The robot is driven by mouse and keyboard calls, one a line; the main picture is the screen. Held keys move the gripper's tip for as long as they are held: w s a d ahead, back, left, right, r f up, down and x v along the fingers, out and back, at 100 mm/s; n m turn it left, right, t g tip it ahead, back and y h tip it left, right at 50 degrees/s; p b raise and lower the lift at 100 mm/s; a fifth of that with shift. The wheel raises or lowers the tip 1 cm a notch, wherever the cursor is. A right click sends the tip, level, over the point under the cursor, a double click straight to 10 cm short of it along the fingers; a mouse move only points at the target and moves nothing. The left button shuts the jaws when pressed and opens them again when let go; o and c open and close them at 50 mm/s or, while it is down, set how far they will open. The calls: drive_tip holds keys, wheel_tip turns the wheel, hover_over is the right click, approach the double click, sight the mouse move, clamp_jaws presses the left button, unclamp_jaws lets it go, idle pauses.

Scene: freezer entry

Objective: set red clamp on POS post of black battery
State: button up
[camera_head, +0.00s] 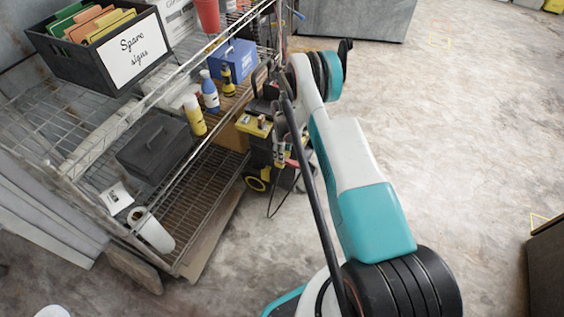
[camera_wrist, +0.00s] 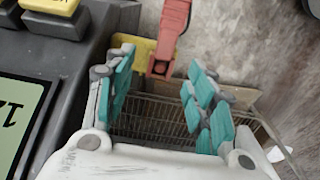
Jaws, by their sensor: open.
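The red clamp (camera_wrist: 173,35) shows at the top middle of the wrist view, with its lower end between and beyond my fingertips. A small red patch near my gripper in the head view (camera_head: 292,162) looks like the same clamp. My gripper (camera_wrist: 160,62) is open, with teal fingers spread to either side and nothing gripped. A yellow surface (camera_wrist: 144,50) lies just left of the clamp. In the head view my gripper is small and partly hidden beside a black-and-yellow unit (camera_head: 256,125). I cannot make out the black battery or its POS post for certain.
A dark device with a green display (camera_wrist: 18,115) and yellow buttons fills the wrist view's left side. A wire shelf rack (camera_head: 180,185) with bottles, a blue box (camera_head: 233,61) and a black case (camera_head: 155,145) stands left of my arm.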

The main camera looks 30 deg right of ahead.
wheel_tip(320, 180, down, 4)
drive_tip(key=shift+a+f+b, duration=0.1)
drive_tip(key=shift+b, duration=0.75)
clamp_jaws()
drive_tip(key=shift+r, duration=0.2)
wheel_tip(320, 180, up, 24)
drive_tip(key=p, duration=0.8)
